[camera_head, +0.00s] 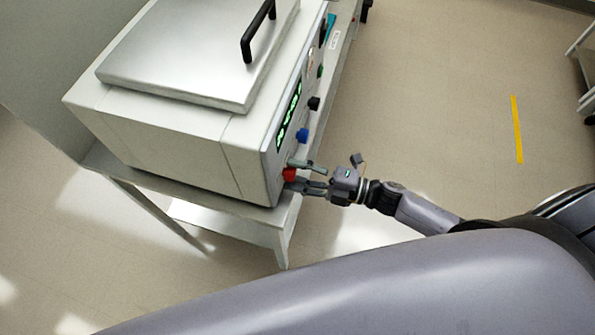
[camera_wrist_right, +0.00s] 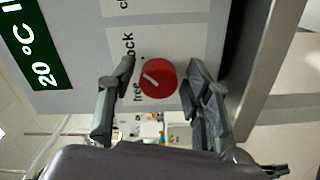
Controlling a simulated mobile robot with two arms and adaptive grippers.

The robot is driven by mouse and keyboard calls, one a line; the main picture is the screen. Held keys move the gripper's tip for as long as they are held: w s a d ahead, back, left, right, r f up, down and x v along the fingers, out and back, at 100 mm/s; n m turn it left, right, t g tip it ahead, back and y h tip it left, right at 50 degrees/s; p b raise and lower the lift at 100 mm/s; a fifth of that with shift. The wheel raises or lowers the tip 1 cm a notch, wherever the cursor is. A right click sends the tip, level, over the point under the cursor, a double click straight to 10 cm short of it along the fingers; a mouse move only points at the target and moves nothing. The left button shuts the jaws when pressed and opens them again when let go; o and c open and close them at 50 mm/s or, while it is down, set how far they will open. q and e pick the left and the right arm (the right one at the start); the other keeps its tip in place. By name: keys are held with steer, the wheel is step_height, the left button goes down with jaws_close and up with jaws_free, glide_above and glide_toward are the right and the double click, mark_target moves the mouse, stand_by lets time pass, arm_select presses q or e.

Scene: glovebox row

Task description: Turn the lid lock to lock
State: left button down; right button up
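The lid lock is a red round knob (camera_head: 289,174) low on the front panel of the white box-shaped device (camera_head: 165,150), near its lower front corner. In the right wrist view the knob (camera_wrist_right: 158,79) has a white pointer line, slanted toward the upper left, beside the printed words "free" and "lock". My right gripper (camera_head: 302,177) is at the panel, its fingers open on either side of the knob. In the wrist view a gap shows between each finger of the gripper (camera_wrist_right: 160,72) and the knob. My left gripper is not in view.
A blue knob (camera_head: 302,135), a black knob (camera_head: 314,103) and a green display (camera_head: 289,115) are on the same panel. The device has a metal lid (camera_head: 190,60) with a black handle (camera_head: 257,30) and stands on a bench (camera_head: 225,203).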

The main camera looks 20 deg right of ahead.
steer(key=shift+o, duration=0.2)
steer(key=v, duration=1.2)
steer(key=w+d+f+m+t+h, duration=0.1)
steer(key=d+f+m+h, duration=0.35)
steer(key=f, duration=0.35)
steer(key=w+d+f+m+t+h, duration=0.1)
steer(key=d+f+m+h, duration=0.2)
steer(key=f+m+h, duration=0.45)
steer(key=s+d+f+m+g+h, duration=0.15)
steer(key=s+f+m, duration=0.35)
steer(key=f, duration=0.8)
steer(key=s+a+f+m+g, duration=0.2)
steer(key=s+f+g, duration=0.1)
steer(key=s, duration=0.4)
steer(key=s+a+f+m+g+h, duration=0.1)
steer(key=s+a+f+m+g, duration=0.1)
steer(key=s+f, duration=0.4)
steer(key=s+a+f+m+g, duration=0.2)
steer(key=s+a+f+g, duration=0.1)
steer(key=s, duration=0.6)
steer(key=shift+s+f+m+g, duration=0.3)
steer(key=shift+f+g, duration=0.45)
steer(key=shift+f, duration=0.05)
